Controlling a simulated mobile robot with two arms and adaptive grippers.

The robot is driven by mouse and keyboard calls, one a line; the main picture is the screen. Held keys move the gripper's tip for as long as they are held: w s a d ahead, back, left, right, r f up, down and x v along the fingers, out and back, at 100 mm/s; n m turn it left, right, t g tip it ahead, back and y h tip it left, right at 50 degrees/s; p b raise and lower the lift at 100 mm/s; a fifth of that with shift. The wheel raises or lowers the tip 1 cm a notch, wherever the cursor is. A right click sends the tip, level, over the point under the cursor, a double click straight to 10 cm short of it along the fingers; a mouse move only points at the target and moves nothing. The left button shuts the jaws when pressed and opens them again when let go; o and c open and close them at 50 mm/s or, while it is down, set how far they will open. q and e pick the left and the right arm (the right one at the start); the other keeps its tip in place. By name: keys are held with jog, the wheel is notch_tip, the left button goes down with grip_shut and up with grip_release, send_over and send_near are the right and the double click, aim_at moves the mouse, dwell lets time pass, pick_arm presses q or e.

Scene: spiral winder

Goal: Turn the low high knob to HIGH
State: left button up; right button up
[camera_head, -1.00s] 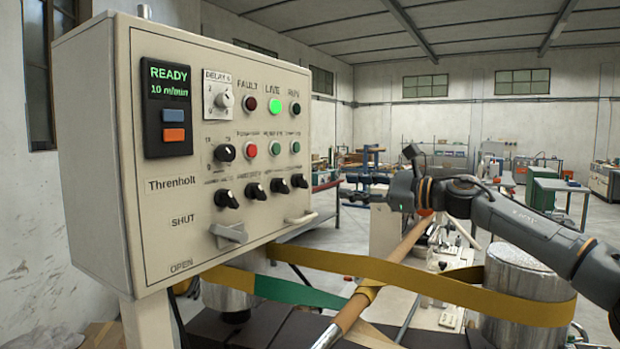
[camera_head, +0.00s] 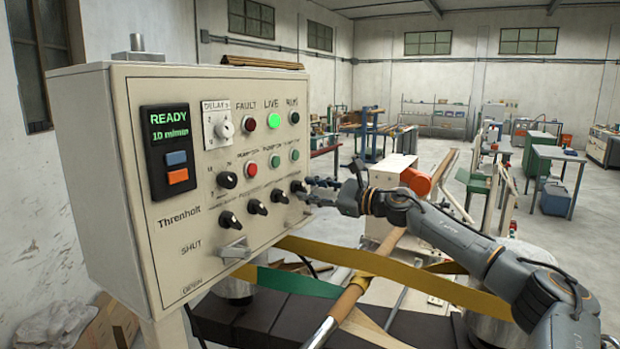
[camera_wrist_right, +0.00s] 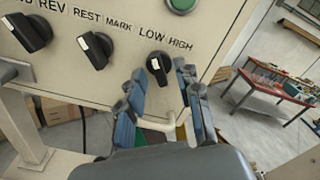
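The low high knob (camera_head: 298,186) is the rightmost black knob in the lower row of the cream control panel (camera_head: 205,255). In the right wrist view the knob (camera_wrist_right: 160,70) sits under the words LOW and HIGH, and its white mark points up and slightly left, towards LOW. My right gripper (camera_head: 318,190) is just right of the knob in the head view. In the right wrist view its blue-grey fingers (camera_wrist_right: 160,84) are spread, one on each side just below the knob. I cannot tell whether they touch it. My left gripper is not in view.
Other black knobs (camera_head: 257,207) line up left of it, with a green button (camera_wrist_right: 182,3) above. A pale bar handle (camera_wrist_right: 172,122) shows between the fingers below the knob. A yellow band (camera_head: 380,268) crosses below my right arm.

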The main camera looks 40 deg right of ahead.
jog(key=shift+w+a, duration=0.1)
jog(key=shift+w, duration=0.1)
jog(key=shift+c, duration=0.4)
grip_shut()
